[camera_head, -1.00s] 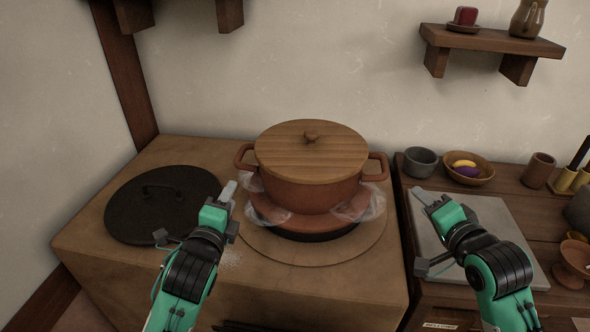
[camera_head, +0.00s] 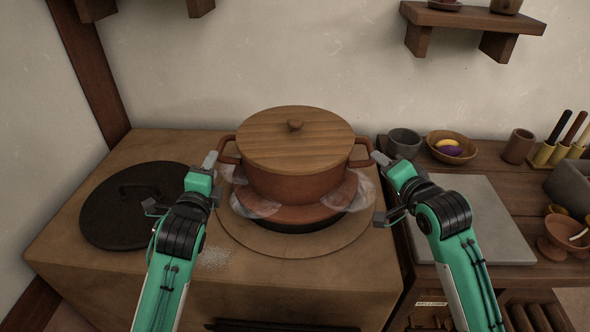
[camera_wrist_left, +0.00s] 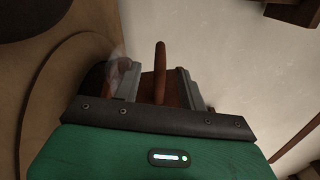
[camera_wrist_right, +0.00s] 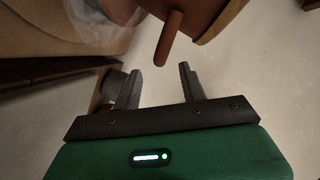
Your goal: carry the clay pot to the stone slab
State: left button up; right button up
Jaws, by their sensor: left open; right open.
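The clay pot (camera_head: 296,185) is reddish brown with a wooden lid (camera_head: 295,140) and a loop handle on each side. It stands upright over the round burner of the stove. My left gripper (camera_head: 212,160) is open at the pot's left handle (camera_head: 229,152); in the left wrist view the handle (camera_wrist_left: 160,72) stands between the two fingers. My right gripper (camera_head: 380,160) is open close to the right handle (camera_head: 362,152); in the right wrist view that handle (camera_wrist_right: 168,40) lies just beyond the fingertips. The grey stone slab (camera_head: 468,210) lies on the counter at right, partly behind my right arm.
A dark round lid (camera_head: 130,205) lies on the stove (camera_head: 75,262) at left. A grey cup (camera_head: 404,143), a fruit bowl (camera_head: 452,137) and a brown cup (camera_head: 518,146) stand behind the slab. A footed bowl (camera_head: 566,235) stands right of it. The slab's visible top is bare.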

aim_at(219, 146)
pick_arm(q)
jog(key=w, duration=0.8)
jog(key=shift+d, duration=0.15)
pick_arm(e)
jog(key=x, duration=0.8)
pick_arm(q)
jog(key=c, duration=0.9)
pick_arm(e)
jog(key=c, duration=0.9)
pick_arm(q)
grip_shut()
pick_arm(e)
grip_shut()
pick_arm(q)
jog(key=shift+f, duration=0.1)
pick_arm(e)
jog(key=shift+f, duration=0.2)
pick_arm(q)
jog(key=shift+r, duration=0.2)
pick_arm(e)
jog(key=shift+d+r, duration=0.1)
jog(key=shift+r, duration=0.1)
